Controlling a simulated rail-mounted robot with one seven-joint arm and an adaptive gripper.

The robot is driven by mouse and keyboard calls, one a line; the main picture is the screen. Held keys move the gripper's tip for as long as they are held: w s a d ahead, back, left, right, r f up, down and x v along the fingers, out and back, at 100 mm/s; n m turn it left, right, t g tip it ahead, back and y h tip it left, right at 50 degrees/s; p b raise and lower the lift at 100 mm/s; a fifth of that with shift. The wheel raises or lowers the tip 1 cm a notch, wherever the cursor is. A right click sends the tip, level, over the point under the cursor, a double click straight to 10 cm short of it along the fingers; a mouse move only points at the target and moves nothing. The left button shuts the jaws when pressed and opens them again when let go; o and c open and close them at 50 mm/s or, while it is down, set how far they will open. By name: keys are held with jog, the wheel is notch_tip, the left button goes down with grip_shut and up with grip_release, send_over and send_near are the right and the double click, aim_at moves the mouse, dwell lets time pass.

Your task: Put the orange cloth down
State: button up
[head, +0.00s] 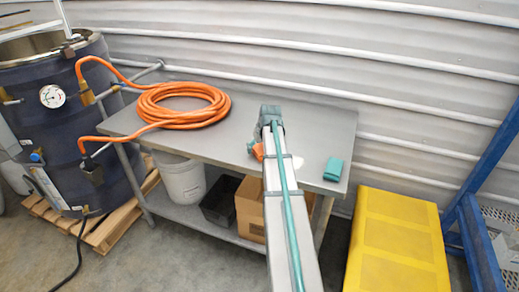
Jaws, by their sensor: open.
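The orange cloth (258,152) lies on the grey metal table (230,135), showing as a small patch at the left side of my arm; the arm hides the rest. My gripper (254,146) is at the cloth, open, mostly hidden behind my arm. I cannot tell whether its fingers touch the cloth. A folded teal cloth (333,169) lies on the table to the right of my arm. A small white item (297,162) shows between my arm and the teal cloth.
A coiled orange hose (183,106) lies on the table's left part and runs to a dark drum (55,120). A white bucket (181,180), a black bin (220,200) and a cardboard box (250,208) stand on the lower shelf. A yellow step (395,245) is at right.

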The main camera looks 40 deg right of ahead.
jog(key=b+v, duration=0.2)
jog(key=v, duration=0.9)
jog(key=shift+s+r, duration=0.2)
jog(key=shift+s, duration=0.05)
jog(key=shift+r, duration=0.1)
